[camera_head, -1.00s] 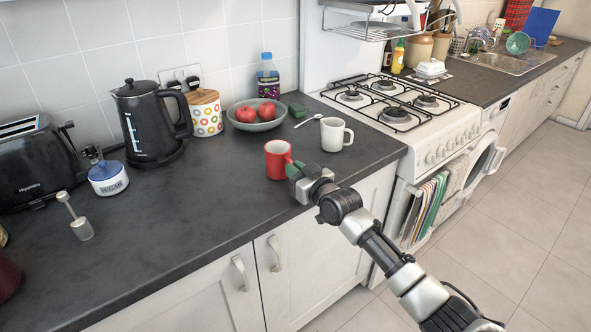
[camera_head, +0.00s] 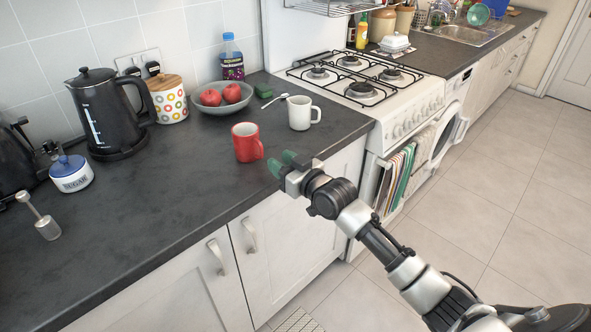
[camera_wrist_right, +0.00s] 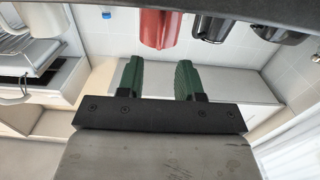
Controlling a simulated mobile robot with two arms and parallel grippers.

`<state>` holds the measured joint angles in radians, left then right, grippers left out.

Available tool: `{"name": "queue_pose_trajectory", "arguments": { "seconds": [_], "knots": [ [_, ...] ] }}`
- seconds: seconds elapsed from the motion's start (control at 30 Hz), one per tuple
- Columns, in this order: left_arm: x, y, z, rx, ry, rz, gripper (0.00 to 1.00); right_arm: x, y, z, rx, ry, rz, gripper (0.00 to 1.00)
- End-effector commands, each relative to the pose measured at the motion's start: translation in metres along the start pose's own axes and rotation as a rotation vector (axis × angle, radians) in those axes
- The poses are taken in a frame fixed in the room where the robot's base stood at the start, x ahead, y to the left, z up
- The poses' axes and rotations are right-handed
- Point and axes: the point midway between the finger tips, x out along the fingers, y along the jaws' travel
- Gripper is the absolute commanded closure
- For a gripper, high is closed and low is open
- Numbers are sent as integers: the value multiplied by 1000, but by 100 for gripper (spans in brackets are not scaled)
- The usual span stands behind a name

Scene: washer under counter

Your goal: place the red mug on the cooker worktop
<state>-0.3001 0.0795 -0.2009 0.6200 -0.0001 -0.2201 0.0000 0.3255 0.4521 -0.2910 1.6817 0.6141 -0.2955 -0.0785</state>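The red mug (camera_head: 245,143) stands upright on the dark worktop (camera_head: 170,195), left of the cooker, with its handle toward my right gripper. My right gripper (camera_head: 283,164) is at the worktop's front edge, just right of and nearer than the mug. Its green fingers are apart with nothing between them, and a small gap separates them from the handle. In the right wrist view the gripper (camera_wrist_right: 160,80) is open, with the red mug (camera_wrist_right: 157,28) beyond the fingertips, cut by dark edge at top. The white cooker (camera_head: 410,120) has a gas hob on top. My left gripper is not in view.
A white mug (camera_head: 301,112) with a spoon beside it stands behind and right of the red mug. A fruit bowl (camera_head: 224,104), bottle (camera_head: 232,60) and kettle (camera_head: 105,115) stand farther back. Another worktop (camera_head: 448,64) lies beyond the cooker.

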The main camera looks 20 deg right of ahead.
Motion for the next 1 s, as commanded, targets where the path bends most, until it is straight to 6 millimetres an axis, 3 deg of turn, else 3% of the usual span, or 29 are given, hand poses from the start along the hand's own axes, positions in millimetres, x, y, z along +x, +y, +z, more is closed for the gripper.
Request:
{"name": "queue_pose_trajectory", "arguments": {
  "seconds": [0.1,0.3,0.6,0.7,0.77,0.87,1.0],
  "knots": [
    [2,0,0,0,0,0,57,-25,0,1,-2,-1,0,64],
    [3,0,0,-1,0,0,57,-49,0,1,-1,-1,0,64],
    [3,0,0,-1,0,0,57,-54,0,0,0,0,0,64],
    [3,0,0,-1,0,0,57,-54,2,9,4,-16,9,64],
    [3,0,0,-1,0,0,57,-54,6,28,12,-48,26,64],
    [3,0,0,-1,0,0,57,-57,17,84,30,-145,77,64],
    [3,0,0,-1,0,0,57,-82,25,197,55,-350,158,64]
  ]
}}
